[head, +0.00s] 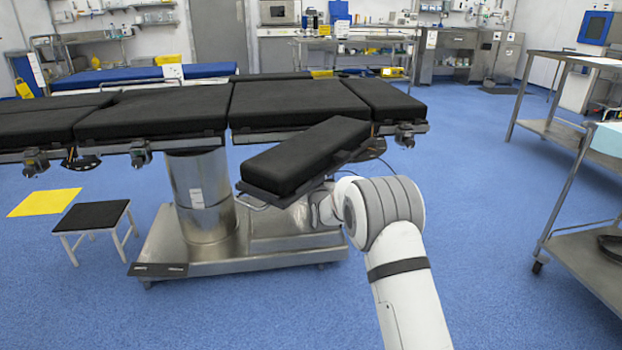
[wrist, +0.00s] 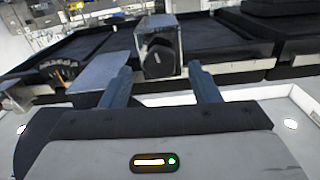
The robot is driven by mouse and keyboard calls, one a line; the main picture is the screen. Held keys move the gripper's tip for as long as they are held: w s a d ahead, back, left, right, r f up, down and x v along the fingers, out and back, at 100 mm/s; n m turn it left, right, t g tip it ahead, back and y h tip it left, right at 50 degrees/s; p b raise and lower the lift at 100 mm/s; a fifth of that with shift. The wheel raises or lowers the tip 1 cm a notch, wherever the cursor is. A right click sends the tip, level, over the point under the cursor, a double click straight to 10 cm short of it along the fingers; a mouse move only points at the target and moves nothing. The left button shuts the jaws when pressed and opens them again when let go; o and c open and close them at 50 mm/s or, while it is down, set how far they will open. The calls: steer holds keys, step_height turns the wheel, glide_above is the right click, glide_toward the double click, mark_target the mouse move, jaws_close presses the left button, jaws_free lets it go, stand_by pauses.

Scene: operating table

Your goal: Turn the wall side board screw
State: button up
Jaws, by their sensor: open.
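In the wrist view, a black knob (wrist: 157,58) sits on a shiny metal block (wrist: 154,24) at the table's side; it looks like the screw. My gripper (wrist: 158,70) is open. Its two dark fingers reach forward, one to the left and one to the right of the knob, with nothing held between them. I cannot tell how much depth separates fingertips and knob. In the head view, a black padded board (head: 300,160) is tilted at the table's near right side. My gripper is hidden there behind my arm's white joint and the board.
The operating table (head: 290,100) has black pads and a metal column (head: 203,195). A small step stool (head: 92,215) and a yellow mat (head: 45,202) are at left. A metal cart (head: 575,133) stands at right. Blue floor between my arm and the cart is clear.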

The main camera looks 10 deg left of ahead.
steer(key=shift+x, duration=0.8)
steer(key=shift+c, duration=0.2)
steer(key=c, duration=1)
steer(key=shift+o, duration=0.2)
steer(key=shift+b, duration=0.3)
steer(key=shift+m+b, duration=0.9)
steer(key=shift+m, duration=2)
steer(key=shift+r, duration=0.1)
steer(key=o, duration=1)
